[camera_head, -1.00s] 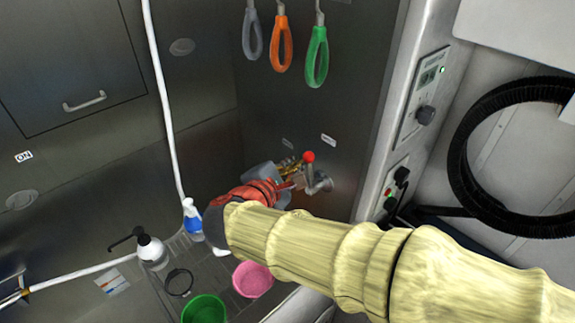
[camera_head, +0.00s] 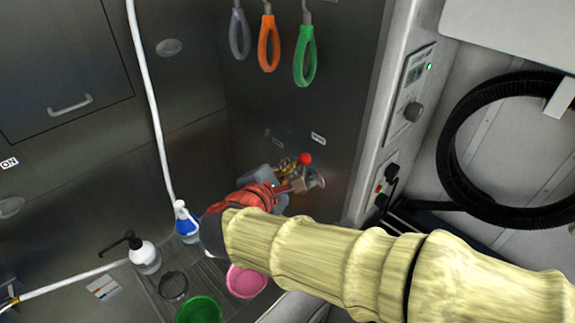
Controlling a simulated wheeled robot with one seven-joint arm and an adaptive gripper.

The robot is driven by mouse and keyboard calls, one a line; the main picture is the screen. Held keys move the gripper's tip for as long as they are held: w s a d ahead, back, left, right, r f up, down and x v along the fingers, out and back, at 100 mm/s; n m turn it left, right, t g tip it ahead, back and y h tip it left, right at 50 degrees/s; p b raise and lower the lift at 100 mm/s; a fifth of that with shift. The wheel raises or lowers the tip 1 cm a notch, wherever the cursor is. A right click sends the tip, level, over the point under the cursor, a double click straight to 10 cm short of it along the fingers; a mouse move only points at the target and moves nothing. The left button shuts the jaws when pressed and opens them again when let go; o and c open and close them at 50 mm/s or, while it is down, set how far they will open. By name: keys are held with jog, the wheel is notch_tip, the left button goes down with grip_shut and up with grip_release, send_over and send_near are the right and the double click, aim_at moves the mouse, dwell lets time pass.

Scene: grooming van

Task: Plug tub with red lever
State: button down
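The red lever knob (camera_head: 305,158) shows on the metal wall of the tub, above a round metal fitting (camera_head: 314,181). My gripper (camera_head: 290,180) is at the end of my arm, right by the lever and its fitting. My wrist hides much of the gripper, and its fingers are small and hard to make out. I cannot tell whether they touch the lever or whether they are open. The tub floor (camera_head: 214,268) is a grated surface partly hidden under my arm.
A blue-and-white spray bottle (camera_head: 187,224), a pump bottle (camera_head: 144,254), a pink bowl (camera_head: 247,281), a green bowl (camera_head: 199,310) and a dark ring (camera_head: 173,287) stand on the tub floor. Grey, orange and green loops (camera_head: 269,45) hang above. A black hose (camera_head: 449,150) is coiled at right.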

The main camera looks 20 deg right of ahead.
jog(key=shift+d+r, duration=0.1)
jog(key=shift+r, duration=0.1)
jog(key=v, duration=1.2)
jog(key=shift+f, duration=0.25)
